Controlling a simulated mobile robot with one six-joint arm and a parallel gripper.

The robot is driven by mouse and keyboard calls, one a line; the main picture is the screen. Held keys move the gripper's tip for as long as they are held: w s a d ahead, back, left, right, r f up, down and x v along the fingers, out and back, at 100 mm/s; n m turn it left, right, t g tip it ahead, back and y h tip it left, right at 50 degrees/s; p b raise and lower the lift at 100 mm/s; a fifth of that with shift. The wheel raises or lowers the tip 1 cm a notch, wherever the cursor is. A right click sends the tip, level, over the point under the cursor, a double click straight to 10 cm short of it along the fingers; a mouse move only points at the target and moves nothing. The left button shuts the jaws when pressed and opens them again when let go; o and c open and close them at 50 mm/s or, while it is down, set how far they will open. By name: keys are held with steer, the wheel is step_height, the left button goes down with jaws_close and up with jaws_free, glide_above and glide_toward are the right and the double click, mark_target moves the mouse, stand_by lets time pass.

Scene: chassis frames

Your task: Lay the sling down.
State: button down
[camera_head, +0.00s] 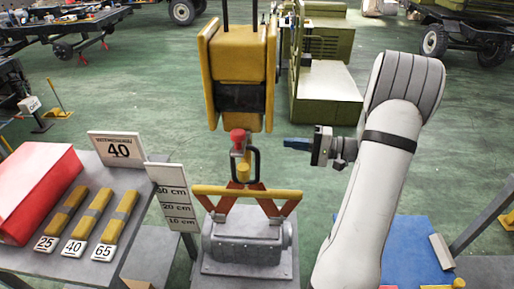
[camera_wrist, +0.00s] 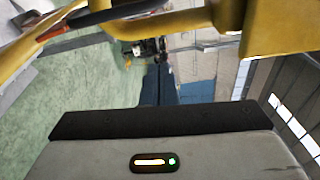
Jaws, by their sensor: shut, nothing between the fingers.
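A yellow bar (camera_head: 280,193) with red straps (camera_head: 216,211) hangs at the hook (camera_head: 240,150) above a grey ribbed housing (camera_head: 246,240). The straps reach down to the housing; I cannot tell how they are attached. My gripper (camera_head: 288,143) is shut and empty, its blue fingers pointing left, right of the hook and apart from it. In the wrist view its dark fingers (camera_wrist: 160,84) lie together below yellow parts.
The yellow hoist body (camera_head: 240,75) hangs above the hook, close to my gripper. A red box (camera_head: 38,185), a card reading 40 (camera_head: 118,150) and a height board (camera_head: 173,197) stand at the left. A blue mat (camera_head: 410,250) lies at lower right.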

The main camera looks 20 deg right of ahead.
stand_by(0.3)
steer(key=w+a+p, duration=0.1)
steer(key=a+p, duration=0.3)
steer(key=a, duration=0.5)
steer(key=shift+w+a, duration=0.15)
steer(key=shift+w, duration=0.05)
steer(key=shift+r, duration=0.1)
